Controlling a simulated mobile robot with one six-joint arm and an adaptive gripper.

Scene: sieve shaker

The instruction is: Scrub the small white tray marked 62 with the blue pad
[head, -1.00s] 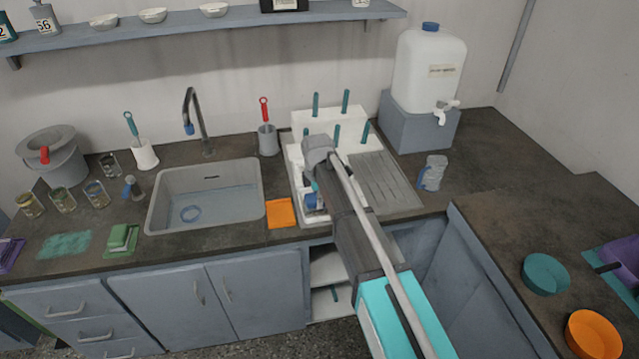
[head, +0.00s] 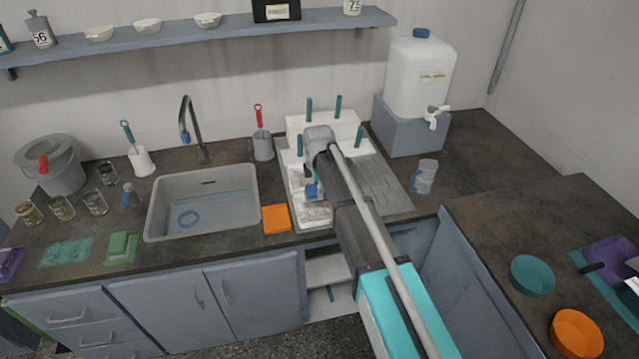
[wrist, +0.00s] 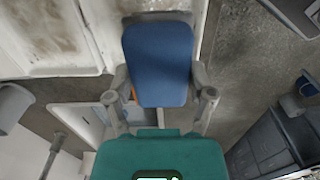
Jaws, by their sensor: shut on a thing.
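My gripper (wrist: 158,78) is shut on the blue pad (wrist: 158,50), which shows broad and flat between the two fingers in the wrist view. In the head view the pad (head: 312,191) is a small blue patch below my wrist, over the white trays right of the sink. A white tray with brown-grey stains (head: 316,215) lies there, partly hidden by my arm. The wrist view shows stained white tray surfaces at upper left (wrist: 45,35) and behind the pad. No number 62 is readable, and I cannot tell whether the pad touches a tray.
The sink (head: 165,222) is to the left, with an orange sponge (head: 276,219) between. A white peg block (head: 350,128) with upright teal pegs stands behind, and a grey ribbed drainboard (head: 385,190) lies to the right. A water canister (head: 418,75) stands at the back right.

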